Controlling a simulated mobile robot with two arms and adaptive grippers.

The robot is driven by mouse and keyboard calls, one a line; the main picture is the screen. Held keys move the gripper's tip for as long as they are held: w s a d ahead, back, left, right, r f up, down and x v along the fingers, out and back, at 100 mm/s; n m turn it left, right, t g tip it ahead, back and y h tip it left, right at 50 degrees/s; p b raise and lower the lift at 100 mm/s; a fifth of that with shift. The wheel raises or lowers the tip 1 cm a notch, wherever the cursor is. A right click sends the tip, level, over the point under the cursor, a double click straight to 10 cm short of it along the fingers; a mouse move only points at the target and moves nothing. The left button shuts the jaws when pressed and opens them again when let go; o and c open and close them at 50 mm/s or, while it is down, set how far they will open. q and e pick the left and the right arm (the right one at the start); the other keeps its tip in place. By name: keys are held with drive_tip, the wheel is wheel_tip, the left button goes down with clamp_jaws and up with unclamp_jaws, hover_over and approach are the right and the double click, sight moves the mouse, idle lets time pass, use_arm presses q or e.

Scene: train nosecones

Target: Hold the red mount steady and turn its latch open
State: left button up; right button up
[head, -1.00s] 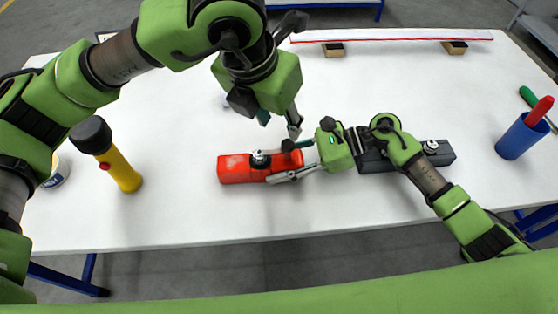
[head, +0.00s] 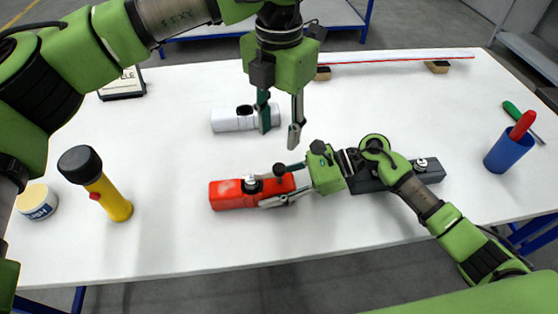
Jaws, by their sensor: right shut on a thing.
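The red mount (head: 228,196) lies on the table's front half, with a small metal and dark latch fitting (head: 250,184) on top. How far the latch is turned is too small to tell. My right gripper (head: 277,186) is shut on the right end of the red mount, one finger on its near side and one on its far side. My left gripper (head: 281,138) points down, open and empty, above the table behind and to the right of the mount. It is apart from the latch.
A white mount (head: 228,120) lies behind, close to my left gripper's fingers. A dark grey mount (head: 430,175) lies partly under my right arm. A yellow flashlight (head: 111,199) and tin (head: 37,203) stand left. A blue cup (head: 508,152) stands right.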

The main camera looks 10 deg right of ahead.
sight(279, 167)
use_arm(q)
wheel_tip(279, 167, down, 10)
drive_tip(key=shift+f, duration=0.2)
clamp_jaws()
